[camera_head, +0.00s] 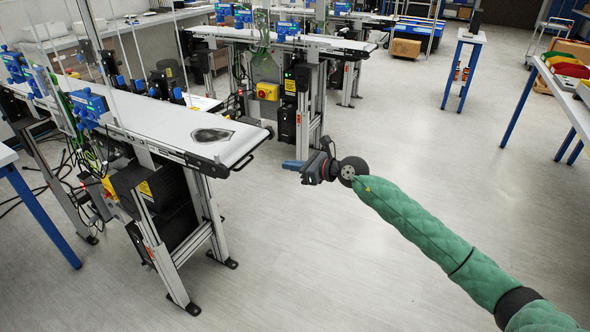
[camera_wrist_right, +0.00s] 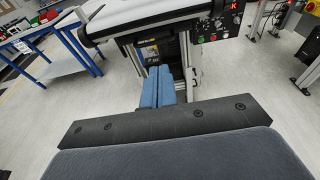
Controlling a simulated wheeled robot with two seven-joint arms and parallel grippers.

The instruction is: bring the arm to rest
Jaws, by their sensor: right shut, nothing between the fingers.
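My right arm in its green sleeve (camera_head: 425,235) reaches in from the lower right of the head view. My right gripper (camera_head: 290,165) is at its end, over open floor just off the near end of the closest conveyor. Its blue fingers (camera_wrist_right: 158,87) also show in the right wrist view, closed together with nothing between them. My left gripper is not in the head view.
The closest conveyor (camera_head: 160,122) bears a dark flat patch (camera_head: 211,135) near its end. A second conveyor (camera_head: 330,44) stands behind it. A blue-legged stand (camera_head: 464,70) and a table (camera_head: 565,95) are at the right. The middle floor is clear.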

